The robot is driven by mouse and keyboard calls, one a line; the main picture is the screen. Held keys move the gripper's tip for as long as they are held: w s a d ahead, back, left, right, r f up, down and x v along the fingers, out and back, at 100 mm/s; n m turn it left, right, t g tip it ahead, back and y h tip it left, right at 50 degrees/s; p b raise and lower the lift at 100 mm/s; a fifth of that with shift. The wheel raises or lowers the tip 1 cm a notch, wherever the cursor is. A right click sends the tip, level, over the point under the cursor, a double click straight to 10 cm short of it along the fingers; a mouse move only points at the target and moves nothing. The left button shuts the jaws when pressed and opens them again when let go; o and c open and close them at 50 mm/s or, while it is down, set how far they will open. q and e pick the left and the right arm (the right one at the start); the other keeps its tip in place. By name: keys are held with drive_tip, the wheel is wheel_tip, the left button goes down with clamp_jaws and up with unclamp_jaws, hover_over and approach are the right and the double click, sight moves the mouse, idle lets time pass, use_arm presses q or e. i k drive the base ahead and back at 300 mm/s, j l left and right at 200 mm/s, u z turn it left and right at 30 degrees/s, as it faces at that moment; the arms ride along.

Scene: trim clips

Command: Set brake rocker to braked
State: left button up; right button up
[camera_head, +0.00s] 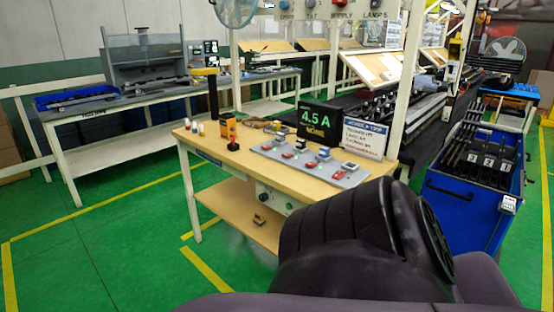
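The brake rocker cannot be told for certain at this size. A wooden-topped workbench (212,153) stands ahead of me. On it a grey board (345,180) carries several small devices with red and dark parts. A small grey control box (275,199) with a dark knob and a green button is on the bench's front edge. A dark part of my own arm fills the lower right and hides the bench's right front corner. Neither of my grippers is in view.
A black display reading 4.5 A (316,123) and a white sign (364,138) stand at the bench's back. A blue bin (459,205) stands to its right. Another workbench (75,109) is at the left. Green floor between the benches is clear.

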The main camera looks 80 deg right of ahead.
sight(508, 203)
drive_tip(key=z, duration=4.15)
drive_tip(key=i+z, duration=0.1)
drive_tip(key=i, duration=0.45)
drive_tip(key=i+j+z, duration=0.15)
drive_tip(key=i, duration=0.35)
drive_tip(key=i+z, duration=0.1)
drive_tip(key=i, duration=0.45)
drive_tip(key=i+j+z, duration=0.15)
drive_tip(key=i, duration=0.35)
drive_tip(key=j, duration=0.1)
